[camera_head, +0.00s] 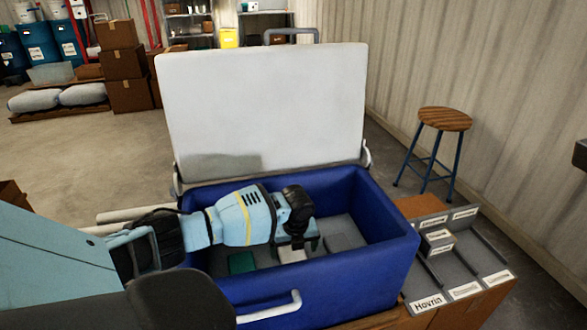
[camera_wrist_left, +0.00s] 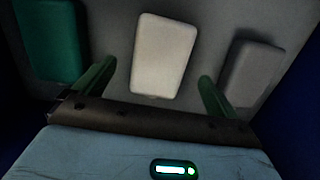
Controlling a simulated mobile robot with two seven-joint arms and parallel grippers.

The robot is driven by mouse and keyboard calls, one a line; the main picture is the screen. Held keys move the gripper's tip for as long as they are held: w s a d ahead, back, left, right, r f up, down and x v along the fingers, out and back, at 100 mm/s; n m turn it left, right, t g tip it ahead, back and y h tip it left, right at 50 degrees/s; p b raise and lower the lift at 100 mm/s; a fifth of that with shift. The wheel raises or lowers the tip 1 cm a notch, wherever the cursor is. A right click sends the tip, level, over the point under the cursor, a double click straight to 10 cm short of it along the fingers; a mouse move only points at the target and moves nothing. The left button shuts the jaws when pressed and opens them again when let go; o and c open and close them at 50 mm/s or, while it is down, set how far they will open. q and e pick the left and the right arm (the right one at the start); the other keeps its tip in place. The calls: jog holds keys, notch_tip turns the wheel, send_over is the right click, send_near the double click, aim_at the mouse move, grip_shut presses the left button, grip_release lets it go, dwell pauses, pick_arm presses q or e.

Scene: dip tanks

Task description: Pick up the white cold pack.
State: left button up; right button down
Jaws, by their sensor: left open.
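The white cold pack (camera_wrist_left: 161,56) lies flat on the floor of the blue cooler (camera_head: 345,290). In the left wrist view it sits centrally, between and a little beyond the two fingers of my left gripper (camera_wrist_left: 152,88). In the head view my left gripper (camera_head: 297,248) is down inside the cooler, and part of the white pack (camera_head: 291,255) shows beneath it. The gripper is open, with nothing seen between its fingers. My right gripper is not in view.
A green pack (camera_head: 242,263) lies left of the white one and a grey pack (camera_head: 345,242) lies right. The cooler's walls surround my gripper, and its white lid (camera_head: 262,105) stands open behind. A labelled grey tray (camera_head: 465,262) is at the right; a stool (camera_head: 445,120) stands beyond.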

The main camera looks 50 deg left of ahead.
aim_at(293, 256)
pick_arm(q)
jog(key=f, duration=0.4)
jog(key=shift+w+a+f+b, duration=0.15)
jog(key=shift+a+f+b, duration=0.1)
jog(key=shift+f+b, duration=0.15)
jog(key=shift+r, duration=0.1)
jog(key=c, duration=1.3)
jog(key=shift+o, duration=0.2)
notch_tip(293, 256, up, 10)
jog(key=shift+r+p, duration=0.1)
jog(key=shift+p, duration=0.75)
